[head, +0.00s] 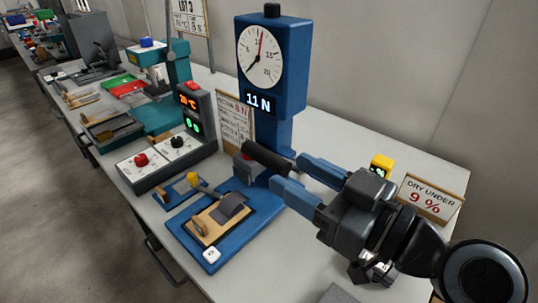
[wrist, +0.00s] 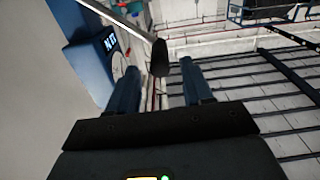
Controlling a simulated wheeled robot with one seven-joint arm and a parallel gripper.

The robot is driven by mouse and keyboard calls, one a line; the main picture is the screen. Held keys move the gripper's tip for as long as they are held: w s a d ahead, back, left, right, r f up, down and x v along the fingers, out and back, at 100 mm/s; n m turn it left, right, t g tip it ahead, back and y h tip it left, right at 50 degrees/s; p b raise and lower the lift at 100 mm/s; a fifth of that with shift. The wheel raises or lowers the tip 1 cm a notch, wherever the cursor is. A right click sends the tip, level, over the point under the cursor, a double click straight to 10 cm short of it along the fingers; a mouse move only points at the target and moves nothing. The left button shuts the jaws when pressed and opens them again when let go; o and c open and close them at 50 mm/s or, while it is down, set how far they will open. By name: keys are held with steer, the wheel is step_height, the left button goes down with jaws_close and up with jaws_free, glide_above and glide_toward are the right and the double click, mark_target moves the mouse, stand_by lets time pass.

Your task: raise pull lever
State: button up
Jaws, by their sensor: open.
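The blue force tester (head: 272,70) stands upright at the middle of the bench, with a round dial and a display reading 11 N. Its pull lever ends in a black grip (head: 268,156) low in front of the column. My gripper (head: 289,171) is open, its two blue fingers pointing left toward the grip. The wrist view shows the black grip (wrist: 160,58) on a metal rod, in line with the gap between my fingers (wrist: 160,72). Whether it lies between the fingertips or just beyond them I cannot tell. The tester's body (wrist: 82,50) also shows there, at left.
The tester's blue base (head: 248,205) holds a wooden piece with a grey strip. A control box (head: 165,165) with red and black knobs stands left. A yellow block (head: 381,165) and a "DRY UNDER 9 %" sign (head: 430,198) stand right. More equipment lines the bench behind.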

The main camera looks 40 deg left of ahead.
mark_target(268, 160)
steer(key=shift+w+a+p, duration=0.15)
steer(key=shift+a+p, duration=0.15)
steer(key=shift+a, duration=1.25)
steer(key=shift+w+a+p, duration=0.1)
steer(key=shift+a+p, duration=0.2)
steer(key=shift+a, duration=1.25)
jaws_close()
